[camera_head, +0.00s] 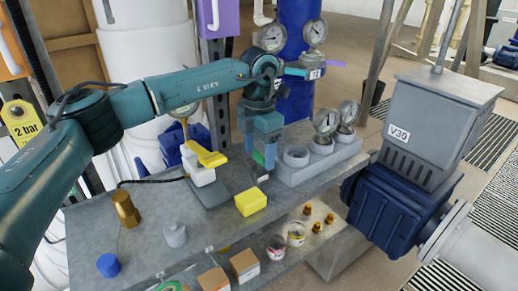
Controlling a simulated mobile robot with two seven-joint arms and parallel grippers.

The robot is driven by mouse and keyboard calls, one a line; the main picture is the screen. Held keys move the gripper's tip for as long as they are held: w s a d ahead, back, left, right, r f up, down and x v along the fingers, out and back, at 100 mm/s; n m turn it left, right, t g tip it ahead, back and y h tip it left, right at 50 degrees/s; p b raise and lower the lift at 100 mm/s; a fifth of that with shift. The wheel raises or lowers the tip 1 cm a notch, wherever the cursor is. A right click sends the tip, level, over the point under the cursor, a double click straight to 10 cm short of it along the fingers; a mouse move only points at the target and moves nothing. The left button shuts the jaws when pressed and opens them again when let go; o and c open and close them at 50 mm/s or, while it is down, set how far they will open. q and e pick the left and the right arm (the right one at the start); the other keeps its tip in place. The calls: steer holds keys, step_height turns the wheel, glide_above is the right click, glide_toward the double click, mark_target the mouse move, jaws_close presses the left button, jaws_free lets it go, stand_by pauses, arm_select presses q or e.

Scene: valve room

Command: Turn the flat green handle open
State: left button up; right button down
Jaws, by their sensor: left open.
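My left gripper (264,150) points down over the back of the grey bench, and its fingers are apart. A small flat green piece (258,158), which looks like the green handle, shows at the fingertips. The fingers hide much of it, and I cannot tell whether they touch it. A dark part (262,178) shows just below. My right gripper is not in view.
A yellow lever (206,156) on a white valve stands close left of the gripper. A yellow block (250,201) lies in front. A grey block (318,158) with gauges (326,120) is close right. A brass fitting (125,209) and blue cap (108,265) stand left on the bench (150,240).

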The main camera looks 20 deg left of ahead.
mark_target(259, 155)
arm_select(q)
step_height(259, 155, up, 13)
stand_by(0.5)
stand_by(0.3)
